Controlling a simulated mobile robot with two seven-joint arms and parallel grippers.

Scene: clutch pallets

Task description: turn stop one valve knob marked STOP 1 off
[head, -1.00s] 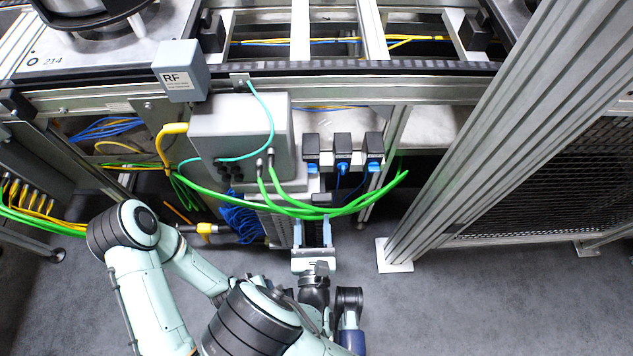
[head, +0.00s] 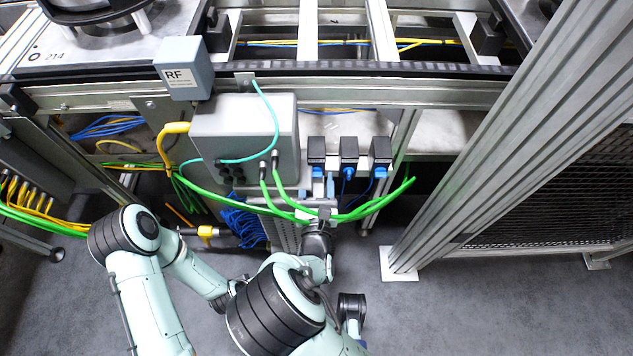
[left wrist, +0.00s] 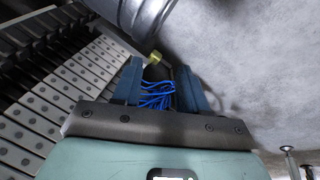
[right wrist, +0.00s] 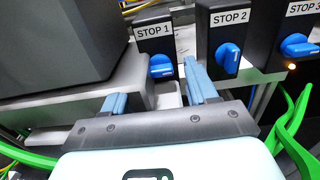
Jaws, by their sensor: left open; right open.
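The STOP 1 knob (right wrist: 161,66) is blue, on a black box with a white STOP 1 label (right wrist: 154,31). Its grip looks roughly level in the right wrist view. In the head view it is on the leftmost of three black boxes (head: 317,148). My right gripper (right wrist: 156,82) is open and empty. Its fingers stand apart, short of the STOP 1 knob, with the knob between them in the picture. I cannot tell any contact. My left gripper (left wrist: 158,68) is open; blue cables show beyond its fingers.
The STOP 2 knob (right wrist: 229,60) stands close to my right finger, its mark upright. The STOP 3 knob (right wrist: 299,46) is further right, with an orange light below. A grey box (head: 240,130) is at left. Green cables (head: 355,213) cross by my right gripper.

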